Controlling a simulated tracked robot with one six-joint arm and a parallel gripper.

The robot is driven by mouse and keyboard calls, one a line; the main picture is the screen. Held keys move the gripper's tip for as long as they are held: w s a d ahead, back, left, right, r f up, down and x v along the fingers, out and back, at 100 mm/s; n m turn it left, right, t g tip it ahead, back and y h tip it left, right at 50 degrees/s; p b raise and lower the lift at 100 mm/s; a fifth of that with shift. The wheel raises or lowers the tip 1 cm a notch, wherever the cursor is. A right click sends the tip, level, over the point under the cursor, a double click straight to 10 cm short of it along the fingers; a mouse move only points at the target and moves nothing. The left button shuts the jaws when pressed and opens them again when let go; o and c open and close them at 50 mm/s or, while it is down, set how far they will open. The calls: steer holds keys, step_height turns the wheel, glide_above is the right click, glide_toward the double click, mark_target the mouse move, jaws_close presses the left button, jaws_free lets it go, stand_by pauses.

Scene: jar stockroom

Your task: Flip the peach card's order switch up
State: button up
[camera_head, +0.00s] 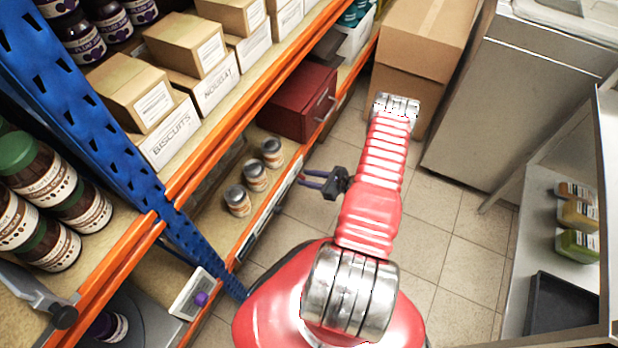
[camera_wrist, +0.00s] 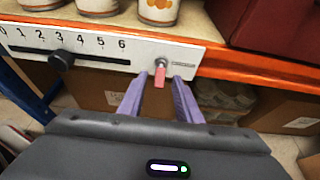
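In the wrist view, a white card strip (camera_wrist: 100,45) on the orange shelf edge carries a numbered scale with a black slider knob (camera_wrist: 61,60). To the right of the scale is a metal switch with a pinkish-red tip (camera_wrist: 159,77); its lever points down. My gripper (camera_wrist: 159,90) has its two purple fingers apart, one on each side of the lever's tip; I cannot tell whether either touches it. In the head view my gripper (camera_head: 312,180) points left at the lower shelf's edge; the switch cannot be made out there.
Three jars (camera_head: 254,176) stand on the shelf above the strip; their fruit labels show in the wrist view. A dark red drawer box (camera_head: 298,101) sits farther along. A blue rack post (camera_head: 90,120) stands left. Cardboard boxes (camera_head: 418,45) block the aisle's far end; tiled floor is clear.

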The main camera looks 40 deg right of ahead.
jaws_close()
stand_by(0.3)
steer(key=shift+d, duration=0.1)
